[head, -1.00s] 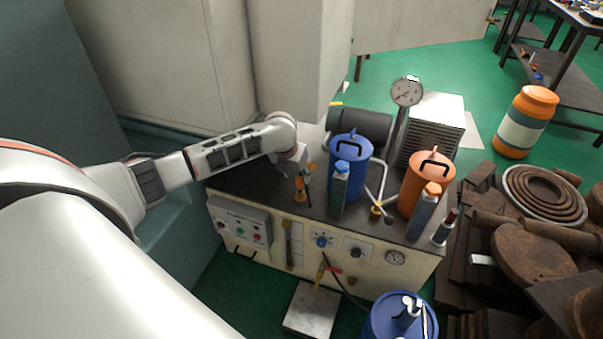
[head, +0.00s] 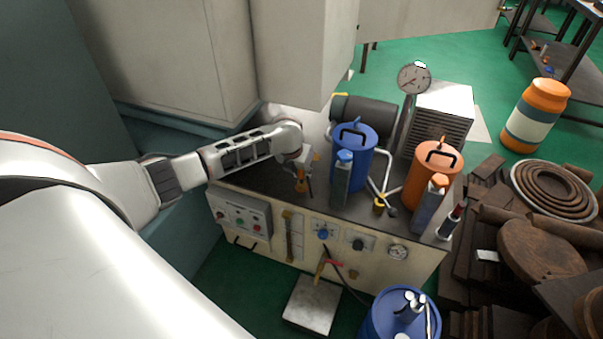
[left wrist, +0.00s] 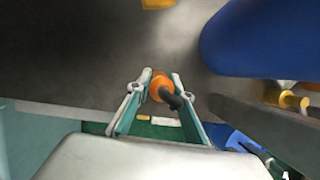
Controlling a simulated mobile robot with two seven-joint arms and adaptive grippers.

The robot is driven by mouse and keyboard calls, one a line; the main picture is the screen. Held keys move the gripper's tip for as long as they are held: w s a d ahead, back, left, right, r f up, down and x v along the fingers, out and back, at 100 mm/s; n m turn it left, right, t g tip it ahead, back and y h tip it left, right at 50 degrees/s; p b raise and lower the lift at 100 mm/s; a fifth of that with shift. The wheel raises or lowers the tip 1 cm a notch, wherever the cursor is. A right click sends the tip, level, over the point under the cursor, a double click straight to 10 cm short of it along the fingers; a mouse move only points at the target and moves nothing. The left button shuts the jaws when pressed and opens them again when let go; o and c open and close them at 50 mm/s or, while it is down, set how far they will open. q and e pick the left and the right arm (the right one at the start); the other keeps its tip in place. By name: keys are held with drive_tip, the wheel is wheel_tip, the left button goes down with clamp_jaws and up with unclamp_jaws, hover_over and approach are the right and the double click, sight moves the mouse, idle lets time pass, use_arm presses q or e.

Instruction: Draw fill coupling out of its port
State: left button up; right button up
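The fill coupling, an orange fitting with a dark stem, stands on the dark top of the machine cabinet near its left front; it shows in the head view (head: 301,184) and in the left wrist view (left wrist: 159,86). My left gripper (head: 301,166) is at the coupling from above and behind. In the left wrist view its two fingers (left wrist: 162,82) are apart, one on each side of the orange fitting. Whether they touch it is hard to tell. The coupling's lower end and its port are hidden. My right gripper is not in view.
A blue can (head: 353,170) and a grey-green bottle (head: 341,184) stand close right of the coupling. An orange can (head: 432,180), a dial gauge (head: 414,78) and a dark cylinder (head: 368,112) stand farther right and back. A blue drum (head: 385,318) stands on the floor in front.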

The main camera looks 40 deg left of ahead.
use_arm(q)
clamp_jaws()
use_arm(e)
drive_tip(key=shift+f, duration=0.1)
use_arm(q)
drive_tip(key=shift+w+r+p, duration=0.1)
drive_tip(key=shift+r+p, duration=0.25)
drive_tip(key=shift+r, duration=0.15)
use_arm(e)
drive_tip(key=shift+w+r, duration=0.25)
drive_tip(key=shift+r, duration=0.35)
use_arm(q)
drive_tip(key=shift+r, duration=0.2)
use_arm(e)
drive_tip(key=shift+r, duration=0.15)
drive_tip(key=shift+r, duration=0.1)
